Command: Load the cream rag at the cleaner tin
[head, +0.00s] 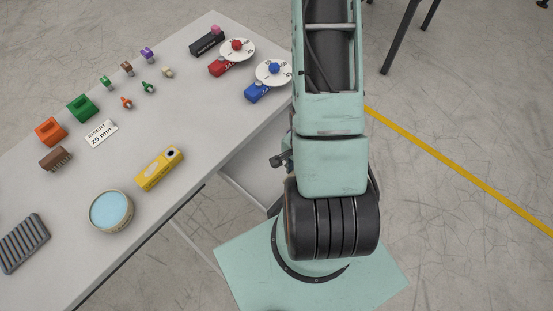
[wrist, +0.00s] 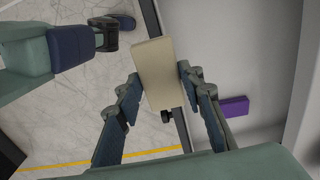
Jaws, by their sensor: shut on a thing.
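The cleaner tin (head: 110,211) is a round, open tin with a pale blue surface inside, standing near the front edge of the table in the head view. The cream rag (wrist: 155,72) is a flat, cream, block-like piece in the wrist view. My gripper (wrist: 160,88) is shut on the rag, one finger on each side of it. In the head view my arm hides the rag and most of the gripper. The tin is not seen in the wrist view, and the held rag is apart from it.
The grey table (head: 165,220) also holds a yellow device (head: 161,169), a ribbed grey pad (head: 23,243), a brown brush (head: 56,158), orange and green blocks, and two dials. A purple block (wrist: 235,106) lies on a pale surface in the wrist view.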

